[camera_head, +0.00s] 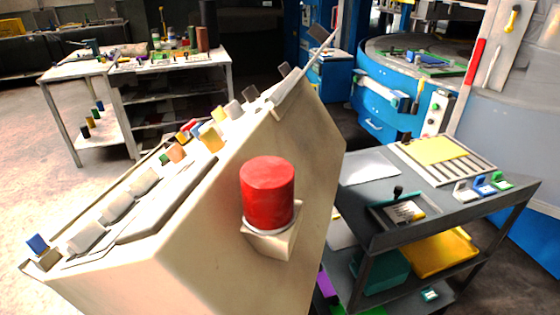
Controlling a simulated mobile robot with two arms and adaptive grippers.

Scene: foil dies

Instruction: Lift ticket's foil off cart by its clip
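The grey cart (440,212) stands at the right, with two lower shelf levels partly in view. On its top, a yellow sheet (438,150) lies on a pale slotted board; I cannot tell whether it is a foil. A white clip-like piece (464,194), a blue one (485,187) and a green one (501,183) stand in a row at the cart's right front. A small dark tray (382,212) with a black knob holds a pale printed card (405,211), perhaps the ticket. Neither of my grippers is in view.
A large beige console (240,265) with a red button (267,190) and several coloured switches fills the left and middle foreground. It hides the cart's left side. A blue round machine (385,112) stands behind the cart. A white workbench (125,75) is at the back left.

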